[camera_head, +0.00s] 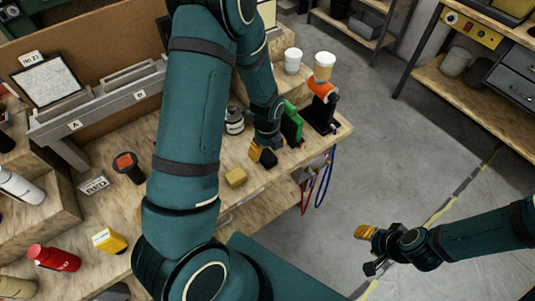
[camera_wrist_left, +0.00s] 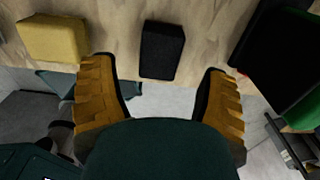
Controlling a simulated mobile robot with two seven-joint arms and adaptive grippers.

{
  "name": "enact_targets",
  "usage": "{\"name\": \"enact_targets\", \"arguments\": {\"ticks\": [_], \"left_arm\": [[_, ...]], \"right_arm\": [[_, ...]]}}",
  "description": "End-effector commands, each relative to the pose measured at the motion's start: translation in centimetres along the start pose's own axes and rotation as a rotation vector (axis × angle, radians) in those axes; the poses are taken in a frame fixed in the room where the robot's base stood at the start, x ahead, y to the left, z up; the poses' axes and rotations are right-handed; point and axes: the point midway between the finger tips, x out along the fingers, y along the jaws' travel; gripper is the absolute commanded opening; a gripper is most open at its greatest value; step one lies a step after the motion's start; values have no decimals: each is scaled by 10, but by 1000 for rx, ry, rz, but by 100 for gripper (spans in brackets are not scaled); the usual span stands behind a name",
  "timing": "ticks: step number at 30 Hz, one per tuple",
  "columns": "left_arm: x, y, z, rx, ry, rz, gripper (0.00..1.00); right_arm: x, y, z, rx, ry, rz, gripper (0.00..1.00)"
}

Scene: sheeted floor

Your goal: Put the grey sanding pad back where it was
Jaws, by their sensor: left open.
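A dark grey block, which looks like the sanding pad (camera_wrist_left: 162,50), lies on the wooden bench top near its front edge. In the left wrist view it is ahead of my left gripper (camera_wrist_left: 157,72), between the lines of the two fingers and touching neither. My left gripper is open and empty, with yellow ribbed fingers. In the head view my left gripper (camera_head: 260,152) is low over the bench's right part, and the pad is hard to tell from the fingers there. My right gripper (camera_head: 368,250) hangs over the floor, its fingers apart and empty.
A yellow block (camera_head: 235,177) lies left of the pad. A green object (camera_head: 291,123) and an orange-topped black tool (camera_head: 321,103) stand to the right. Cables (camera_head: 325,182) hang at the bench's right end.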

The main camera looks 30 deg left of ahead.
Motion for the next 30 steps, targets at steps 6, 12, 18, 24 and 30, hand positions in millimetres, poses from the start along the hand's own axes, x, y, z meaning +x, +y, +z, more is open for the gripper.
{"name": "enact_targets", "arguments": {"ticks": [6, 12, 18, 24, 30], "left_arm": [[-48, -1, 0, 2, -2, -5, 75], [-72, -1, 0, 1, -1, -2, 75], [-71, -1, -10, -74, 17, -11, 75], [-32, -6, -55, -491, 113, -56, 75], [4, -5, -110, -1065, 249, -59, 75]], "right_arm": [[-5, -2, -1, 0, 0, -1, 47], [-8, -2, -1, 0, 0, -2, 47], [-8, -3, -1, 0, 0, -2, 47], [-8, -2, -1, 0, 0, -2, 47], [-8, -2, -1, 0, 0, -2, 47]]}}
